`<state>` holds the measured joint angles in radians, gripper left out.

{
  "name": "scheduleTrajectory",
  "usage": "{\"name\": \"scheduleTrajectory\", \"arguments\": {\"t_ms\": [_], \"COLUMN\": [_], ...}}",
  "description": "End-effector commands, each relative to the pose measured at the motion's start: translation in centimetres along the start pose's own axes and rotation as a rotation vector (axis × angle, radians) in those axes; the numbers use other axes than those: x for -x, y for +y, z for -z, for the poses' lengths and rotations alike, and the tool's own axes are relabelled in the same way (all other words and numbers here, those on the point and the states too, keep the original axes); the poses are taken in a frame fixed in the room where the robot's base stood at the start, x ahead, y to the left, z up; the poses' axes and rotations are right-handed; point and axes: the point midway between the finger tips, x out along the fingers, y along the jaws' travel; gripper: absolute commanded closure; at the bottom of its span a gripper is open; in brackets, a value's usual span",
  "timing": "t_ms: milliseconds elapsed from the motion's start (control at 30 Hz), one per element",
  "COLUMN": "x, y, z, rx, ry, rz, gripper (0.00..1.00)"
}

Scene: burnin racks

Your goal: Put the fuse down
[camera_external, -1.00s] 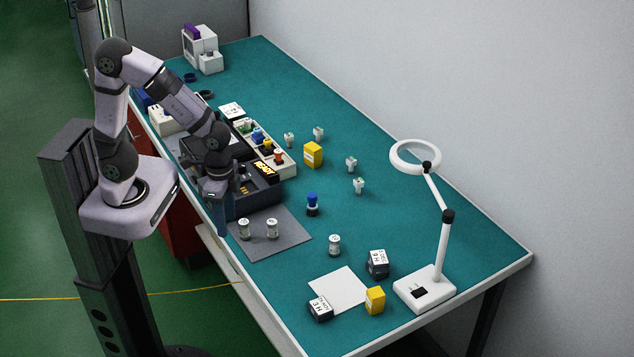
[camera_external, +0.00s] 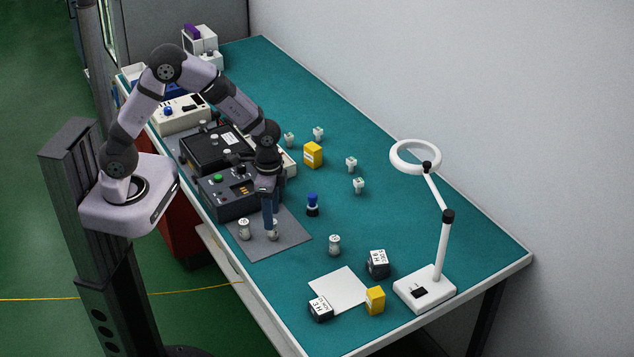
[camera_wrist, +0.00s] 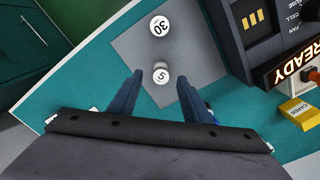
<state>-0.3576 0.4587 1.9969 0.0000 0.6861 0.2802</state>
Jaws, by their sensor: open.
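Two white cylindrical fuses stand upright on a grey mat (camera_external: 283,245). The left fuse (camera_external: 244,229) is marked 30 in the wrist view (camera_wrist: 159,26). The other fuse (camera_external: 273,235) is marked 5 in the wrist view (camera_wrist: 161,75). My gripper (camera_external: 269,229) is pointing down at the fuse marked 5. In the wrist view its blue fingers (camera_wrist: 160,77) are open, with this fuse seen between their tips and a gap showing on both sides. Whether the tips are down level with the fuse or above it is hard to tell.
A dark tester (camera_external: 222,203) with a READY display (camera_wrist: 293,62) stands beside the mat. A blue-topped piece (camera_external: 312,204) and another white cylinder (camera_external: 334,245) stand to the right.

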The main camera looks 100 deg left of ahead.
Motion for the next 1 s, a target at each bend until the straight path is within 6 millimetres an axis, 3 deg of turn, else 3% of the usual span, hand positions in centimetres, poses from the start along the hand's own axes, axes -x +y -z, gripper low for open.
{"name": "scheduleTrajectory", "arguments": {"t_ms": [267,700,1000], "x": [-0.9,-4.9,-5.2], "y": [0.0,-0.2,-0.2], "z": [-0.1,0.1,0.1], "rx": [0.000,0.000,0.000], "ry": [-0.003,-0.001,0.000], "rz": [-0.001,0.000,0.000], "gripper": [0.56,0.56,0.56]}}
